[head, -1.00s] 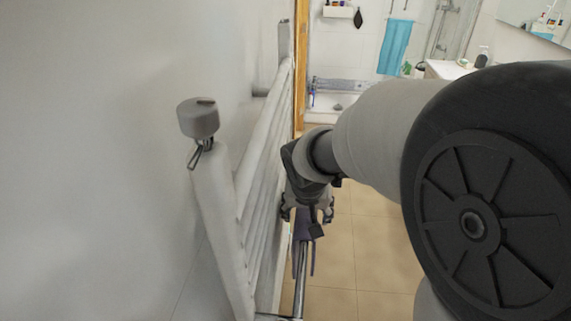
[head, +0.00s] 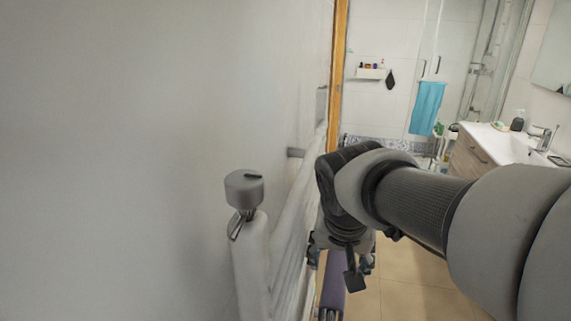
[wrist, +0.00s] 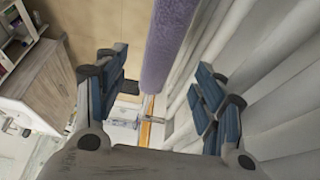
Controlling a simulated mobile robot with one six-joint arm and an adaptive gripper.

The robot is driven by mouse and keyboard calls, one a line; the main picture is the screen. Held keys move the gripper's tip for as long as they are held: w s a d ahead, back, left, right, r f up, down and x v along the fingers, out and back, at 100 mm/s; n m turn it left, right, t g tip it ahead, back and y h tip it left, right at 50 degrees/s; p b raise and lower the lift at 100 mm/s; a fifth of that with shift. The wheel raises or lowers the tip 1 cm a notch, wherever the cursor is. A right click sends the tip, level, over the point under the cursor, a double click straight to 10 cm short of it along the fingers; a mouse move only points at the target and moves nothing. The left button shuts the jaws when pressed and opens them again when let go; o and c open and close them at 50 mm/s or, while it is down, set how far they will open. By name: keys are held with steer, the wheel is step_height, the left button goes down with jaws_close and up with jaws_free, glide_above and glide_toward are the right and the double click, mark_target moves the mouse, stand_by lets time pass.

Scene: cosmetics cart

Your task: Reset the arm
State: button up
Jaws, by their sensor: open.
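My gripper (head: 342,262) is in front of the white towel radiator (head: 285,238) in the head view, fingers pointing down and mostly hidden by the wrist. In the wrist view my gripper (wrist: 160,95) is open, with its blue-padded fingers wide apart and nothing held. A purple towel (wrist: 172,40) hangs on a metal rail (wrist: 147,108) and shows between the two fingers without visible contact. The purple towel (head: 333,285) also shows below my gripper in the head view.
A grey valve knob (head: 244,188) tops the radiator's near post, close to the wall. A washbasin (head: 510,148) on a wooden cabinet stands at the back right. A turquoise towel (head: 427,107) hangs at the back. Tiled floor (head: 405,296) shows right of the radiator.

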steer(key=s+d+f+n+y, duration=0.1)
steer(key=s+f+n, duration=0.1)
steer(key=s, duration=1.6)
steer(key=shift+f+n, duration=0.2)
steer(key=shift+n, duration=0.6)
steer(key=shift+s, duration=0.1)
